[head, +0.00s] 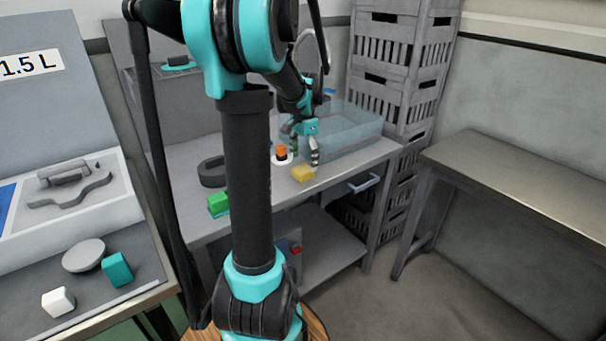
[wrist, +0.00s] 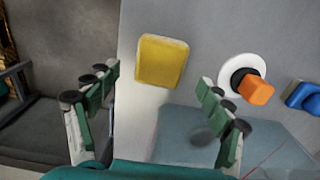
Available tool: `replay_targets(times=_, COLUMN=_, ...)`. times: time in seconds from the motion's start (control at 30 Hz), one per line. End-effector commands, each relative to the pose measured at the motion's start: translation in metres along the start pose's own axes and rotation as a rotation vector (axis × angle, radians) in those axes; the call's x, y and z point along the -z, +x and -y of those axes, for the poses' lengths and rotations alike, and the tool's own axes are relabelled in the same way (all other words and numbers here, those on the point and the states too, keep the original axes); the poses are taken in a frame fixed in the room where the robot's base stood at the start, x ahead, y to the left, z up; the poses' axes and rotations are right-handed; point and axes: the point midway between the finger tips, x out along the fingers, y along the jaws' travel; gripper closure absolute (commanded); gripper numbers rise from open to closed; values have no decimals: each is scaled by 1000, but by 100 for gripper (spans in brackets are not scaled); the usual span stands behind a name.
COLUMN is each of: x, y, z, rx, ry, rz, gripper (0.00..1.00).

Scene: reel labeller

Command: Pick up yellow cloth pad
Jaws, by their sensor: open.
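The yellow cloth pad (head: 303,174) lies flat on the grey bench, close to its front edge, in the head view. In the wrist view the yellow cloth pad (wrist: 162,61) shows as a rounded block, ahead of the fingertips and between their lines. My gripper (head: 303,148) is above the bench, just over and behind the pad. In the wrist view my gripper (wrist: 160,85) has its two green-padded fingers spread wide, with nothing between them. The pad is apart from both fingers.
An orange-topped white round item (wrist: 257,88) sits right of the pad, near the right finger. A blue item (wrist: 305,96) lies farther right. A clear bin (head: 345,130) stands behind on the bench (head: 330,178). A green block (head: 218,201) and dark ring (head: 212,172) are left.

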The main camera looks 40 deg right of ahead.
Motion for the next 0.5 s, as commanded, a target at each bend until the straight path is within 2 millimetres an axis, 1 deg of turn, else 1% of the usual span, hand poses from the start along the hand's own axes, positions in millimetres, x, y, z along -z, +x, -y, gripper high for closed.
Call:
replay_targets(times=0.1, x=-5, y=18, z=0, rx=0, ry=-1, rz=0, gripper=20)
replay_targets(times=0.23, x=-4, y=34, z=0, rx=0, ry=-1, rz=0, gripper=20)
replay_targets(times=0.33, x=-4, y=39, z=0, rx=0, ry=0, rz=0, gripper=20)
replay_targets(times=0.5, x=-4, y=40, z=0, rx=0, ry=0, rz=0, gripper=20)
